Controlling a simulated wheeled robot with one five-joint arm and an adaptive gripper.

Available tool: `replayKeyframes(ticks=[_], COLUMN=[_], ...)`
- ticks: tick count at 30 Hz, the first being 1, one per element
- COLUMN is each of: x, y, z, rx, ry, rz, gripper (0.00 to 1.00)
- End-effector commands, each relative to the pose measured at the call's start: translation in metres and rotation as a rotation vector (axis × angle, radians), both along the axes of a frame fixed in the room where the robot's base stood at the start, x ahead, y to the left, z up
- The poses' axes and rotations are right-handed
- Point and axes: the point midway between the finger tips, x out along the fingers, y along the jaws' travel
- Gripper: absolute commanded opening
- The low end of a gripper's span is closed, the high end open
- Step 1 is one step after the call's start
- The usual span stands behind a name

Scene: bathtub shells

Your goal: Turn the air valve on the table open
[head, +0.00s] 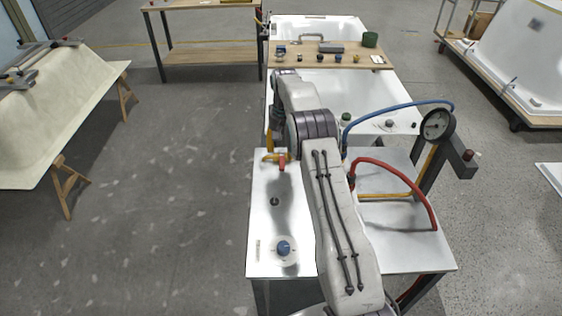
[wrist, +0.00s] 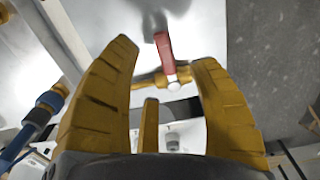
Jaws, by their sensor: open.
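The air valve has a brass body with a red lever (head: 282,162) and stands on the white table (head: 262,225), left of my arm in the head view. In the wrist view the red lever (wrist: 165,52) lies between and beyond my fingertips, pointing up in the picture, with the brass body (wrist: 148,80) at its lower end. My gripper (wrist: 163,56) is open, with yellow ribbed fingers on either side of the lever and no clear contact. In the head view my gripper (head: 270,141) is mostly hidden behind my arm, close to the valve.
A blue knob (head: 283,248) sits on the table's near part. A pressure gauge (head: 437,125) on a post, a blue hose (head: 395,106) and a red hose (head: 405,178) stand at right. Behind is a wooden board (head: 310,60) with small parts.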

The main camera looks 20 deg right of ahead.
Motion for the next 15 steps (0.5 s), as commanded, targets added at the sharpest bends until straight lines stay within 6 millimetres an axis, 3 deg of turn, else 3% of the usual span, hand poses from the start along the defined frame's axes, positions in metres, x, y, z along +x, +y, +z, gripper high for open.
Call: replayKeyframes(ticks=[15], x=[0.000], y=[0.000], z=[-0.058], rx=[0.001], ry=[0.002], rz=[0.000], gripper=[0.56])
